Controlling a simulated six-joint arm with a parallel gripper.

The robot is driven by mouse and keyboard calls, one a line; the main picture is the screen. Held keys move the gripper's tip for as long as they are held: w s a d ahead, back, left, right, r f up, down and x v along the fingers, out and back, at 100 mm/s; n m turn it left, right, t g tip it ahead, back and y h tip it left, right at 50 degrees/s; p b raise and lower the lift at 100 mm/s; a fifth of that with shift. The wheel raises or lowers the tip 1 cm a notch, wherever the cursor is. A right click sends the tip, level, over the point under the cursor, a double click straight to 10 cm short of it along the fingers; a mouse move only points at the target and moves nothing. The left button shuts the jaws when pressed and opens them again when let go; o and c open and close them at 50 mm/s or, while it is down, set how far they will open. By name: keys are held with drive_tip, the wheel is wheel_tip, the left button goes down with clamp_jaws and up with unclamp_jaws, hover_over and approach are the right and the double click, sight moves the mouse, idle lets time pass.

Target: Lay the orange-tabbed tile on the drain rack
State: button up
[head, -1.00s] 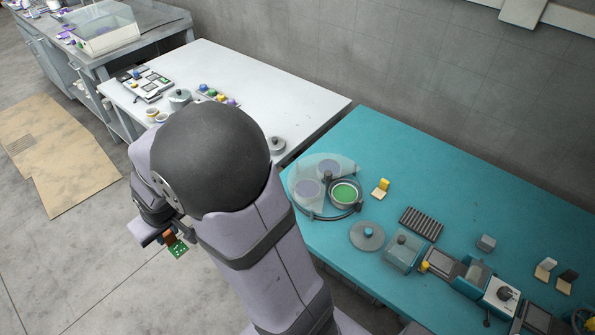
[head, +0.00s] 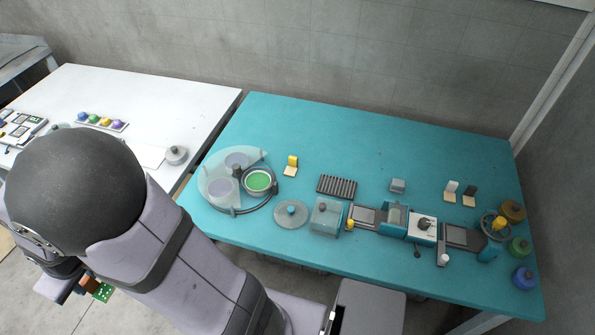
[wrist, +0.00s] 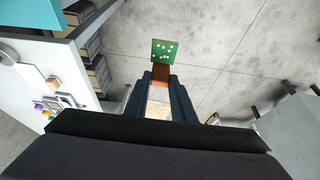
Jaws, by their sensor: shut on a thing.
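My gripper (wrist: 160,82) is shut on the orange-tabbed tile (wrist: 165,50). It grips the orange-brown tab, and the green face with pale dots sticks out past the fingertips. In the head view the tile (head: 102,293) shows at the lower left, held over the grey floor, away from both tables. My gripper (head: 82,283) is partly hidden there by my arm. The drain rack, a dark ribbed rack (head: 337,186), lies on the teal table, far to the right of the tile. Nothing lies on its ribs.
The teal table (head: 400,150) also bears a round station with a green dish (head: 259,181), a grey lid (head: 291,214), a clear-covered box (head: 326,217) and a row of machines (head: 423,227). A yellow-tabbed piece (head: 291,166) stands left of the rack. A white table (head: 190,105) is at left.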

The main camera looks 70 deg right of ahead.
drive_tip(key=s+d+m+h+b, duration=0.25)
drive_tip(key=d+m, duration=0.45)
drive_tip(key=d, duration=2)
drive_tip(key=s+d+f+m+g+h, duration=0.1)
drive_tip(key=s+d+m, duration=0.1)
drive_tip(key=s+d, duration=0.5)
drive_tip(key=s+d+m+g, duration=0.15)
drive_tip(key=s+d, duration=0.25)
drive_tip(key=d, duration=0.5)
drive_tip(key=s+d+m+g+h+b, duration=0.1)
drive_tip(key=s+d+m, duration=0.45)
drive_tip(key=s, duration=0.95)
drive_tip(key=s+d+m+g+b, duration=0.1)
drive_tip(key=s+d+m, duration=0.1)
drive_tip(key=s+d, duration=0.9)
drive_tip(key=shift+s+a+f+p, duration=0.45)
drive_tip(key=shift+s+a+f, duration=0.1)
drive_tip(key=shift+f, duration=1.25)
drive_tip(key=shift+s+a+f+p, duration=0.5)
drive_tip(key=shift+s+f, duration=0.1)
drive_tip(key=shift+f, duration=1.25)
drive_tip(key=shift+s+a+f+p, duration=0.45)
drive_tip(key=shift+s+a+f, duration=0.1)
drive_tip(key=shift+f, duration=1.25)
drive_tip(key=shift+f, duration=0.1)
